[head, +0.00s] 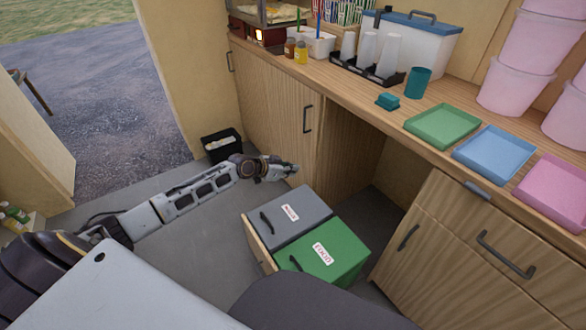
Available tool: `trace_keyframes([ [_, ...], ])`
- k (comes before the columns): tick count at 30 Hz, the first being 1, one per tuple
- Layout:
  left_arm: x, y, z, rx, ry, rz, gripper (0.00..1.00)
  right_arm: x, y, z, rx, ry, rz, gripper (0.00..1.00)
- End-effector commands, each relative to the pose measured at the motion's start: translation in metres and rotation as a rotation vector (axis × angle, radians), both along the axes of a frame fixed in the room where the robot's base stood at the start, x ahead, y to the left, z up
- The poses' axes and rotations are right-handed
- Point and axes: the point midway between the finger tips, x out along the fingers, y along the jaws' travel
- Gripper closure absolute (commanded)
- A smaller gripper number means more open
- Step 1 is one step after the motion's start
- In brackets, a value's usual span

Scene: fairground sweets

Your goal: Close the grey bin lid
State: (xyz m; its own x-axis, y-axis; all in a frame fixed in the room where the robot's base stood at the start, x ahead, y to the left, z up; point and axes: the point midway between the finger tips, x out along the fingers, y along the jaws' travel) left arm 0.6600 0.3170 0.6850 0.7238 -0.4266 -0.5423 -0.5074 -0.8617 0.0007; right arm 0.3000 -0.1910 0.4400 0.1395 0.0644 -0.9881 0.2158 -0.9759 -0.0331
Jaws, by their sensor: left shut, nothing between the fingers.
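The grey bin lid (299,206) lies flat on the bin unit on the floor, level with the green lid beside it. It has a white label and a dark handle (267,223) near its left edge. I see no gap along its visible edges. My left gripper (292,170) is shut and empty, apart from the lid, above and behind its far edge in the picture. My right gripper is not in view.
The green bin lid (331,252) also lies flat. A wooden counter (350,100) with trays, cups and tubs runs along the back and right. A small black bin (220,143) stands by the doorway. Grey floor is free left of the bins.

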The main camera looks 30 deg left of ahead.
Motion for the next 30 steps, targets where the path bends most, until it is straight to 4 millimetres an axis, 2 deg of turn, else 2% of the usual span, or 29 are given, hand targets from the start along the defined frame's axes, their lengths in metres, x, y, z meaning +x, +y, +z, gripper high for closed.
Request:
trace_keyframes([
  [12,-0.015,0.009,-0.013,0.000,0.000,0.000,1.00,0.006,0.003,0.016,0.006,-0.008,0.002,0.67],
  [30,-0.016,0.010,-0.015,0.001,0.000,-0.001,1.00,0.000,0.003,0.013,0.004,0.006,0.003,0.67],
])
